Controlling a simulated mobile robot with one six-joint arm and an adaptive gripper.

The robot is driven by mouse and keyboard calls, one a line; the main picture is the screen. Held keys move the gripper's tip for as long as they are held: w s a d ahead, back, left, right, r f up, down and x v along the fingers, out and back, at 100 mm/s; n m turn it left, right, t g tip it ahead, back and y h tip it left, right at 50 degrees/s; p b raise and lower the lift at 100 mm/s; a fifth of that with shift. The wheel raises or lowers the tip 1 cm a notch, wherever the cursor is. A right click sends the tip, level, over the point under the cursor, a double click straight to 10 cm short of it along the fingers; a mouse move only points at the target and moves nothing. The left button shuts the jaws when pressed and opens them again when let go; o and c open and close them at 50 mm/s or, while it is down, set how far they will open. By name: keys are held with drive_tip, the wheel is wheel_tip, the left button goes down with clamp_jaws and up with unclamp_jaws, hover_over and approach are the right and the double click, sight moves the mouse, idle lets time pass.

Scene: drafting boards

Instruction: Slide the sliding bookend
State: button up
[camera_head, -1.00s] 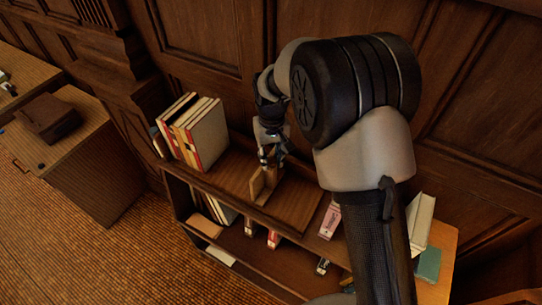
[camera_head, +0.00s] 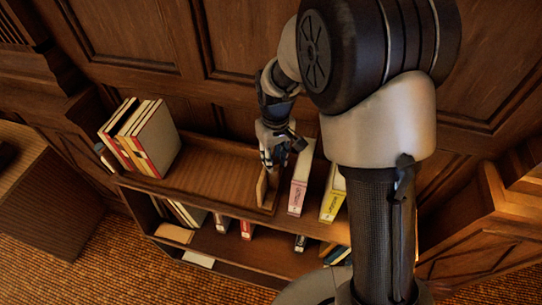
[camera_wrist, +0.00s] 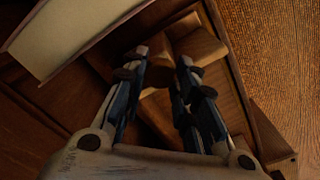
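The sliding bookend (camera_head: 263,188) is a light wooden upright near the right end of the long wooden tray (camera_head: 212,166) on top of the bookcase. My gripper (camera_head: 268,163) reaches down to the back of the upright. In the wrist view, my gripper's two fingers (camera_wrist: 163,62) are partly closed, with a gap between them. Wood of the bookend (camera_wrist: 158,103) shows between and beside them. The exact contact is partly hidden by the fingers, but the bookend moves along with them.
Several upright books (camera_head: 145,138) stand at the tray's left end. A pink-labelled book (camera_head: 299,180) and a yellow-labelled book (camera_head: 333,196) stand just right of the tray. The middle of the tray is clear. A panelled wall (camera_head: 150,45) rises close behind.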

drive_tip(key=o, duration=0.5)
drive_tip(key=shift+d, duration=0.3)
drive_tip(key=shift+a, duration=0.1)
drive_tip(key=shift+r, duration=6)
